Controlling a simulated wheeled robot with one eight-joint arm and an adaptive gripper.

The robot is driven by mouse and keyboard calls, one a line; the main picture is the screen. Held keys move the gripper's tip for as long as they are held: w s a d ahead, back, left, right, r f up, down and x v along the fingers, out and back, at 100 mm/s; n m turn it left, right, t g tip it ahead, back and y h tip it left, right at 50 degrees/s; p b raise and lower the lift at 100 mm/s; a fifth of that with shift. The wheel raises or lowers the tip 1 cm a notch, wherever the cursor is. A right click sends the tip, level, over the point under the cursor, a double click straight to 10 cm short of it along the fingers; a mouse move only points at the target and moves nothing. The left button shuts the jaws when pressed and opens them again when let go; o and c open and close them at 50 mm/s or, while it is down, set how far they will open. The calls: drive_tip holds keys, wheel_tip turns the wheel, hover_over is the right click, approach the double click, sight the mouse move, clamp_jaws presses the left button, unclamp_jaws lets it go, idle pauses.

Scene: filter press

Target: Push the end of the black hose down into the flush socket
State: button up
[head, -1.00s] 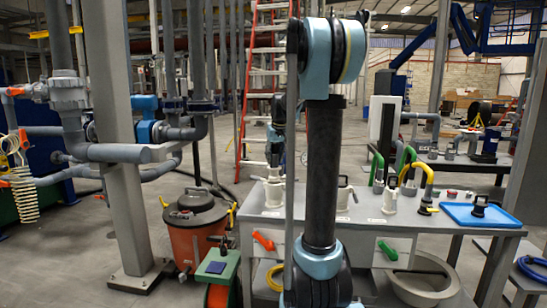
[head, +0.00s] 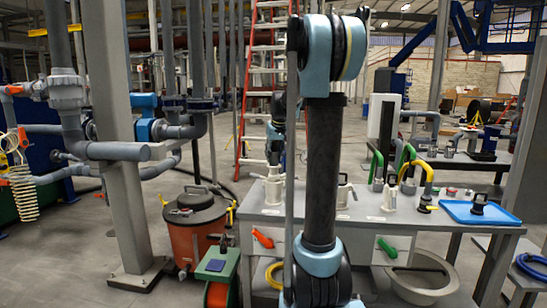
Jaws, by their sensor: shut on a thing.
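A grey workbench (head: 460,226) carries several white upright fittings. I cannot tell whether the hose end touches the fitting, or which fitting is the flush socket. Other white fittings (head: 343,194) (head: 389,198) stand further right on the bench.
Green and yellow hoses (head: 428,185) arch over the bench's right side, beside a blue tray (head: 481,213) holding a black part. Red and green handles hang at the bench front. A grey post (head: 130,210) and orange drum (head: 196,235) stand at left.

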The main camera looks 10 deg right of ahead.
sight(274, 164)
drive_tip(key=shift+f, duration=2.7)
drive_tip(key=o, duration=1.3)
drive_tip(key=shift+o, duration=0.2)
drive_tip(key=shift+r, duration=0.1)
drive_tip(key=a+v, duration=0.1)
drive_tip(key=v, duration=1)
drive_tip(key=s+f, duration=0.8)
drive_tip(key=s, duration=0.5)
drive_tip(key=s+f+m+g, duration=0.1)
drive_tip(key=s+f, duration=0.7)
drive_tip(key=s, duration=0.5)
drive_tip(key=s+f+g, duration=0.1)
drive_tip(key=s+f, duration=0.7)
drive_tip(key=s, duration=0.5)
drive_tip(key=shift+s+f+m+h, duration=0.25)
drive_tip(key=shift+s+m+h, duration=0.05)
drive_tip(key=shift+h, duration=0.1)
drive_tip(key=shift+d, duration=0.15)
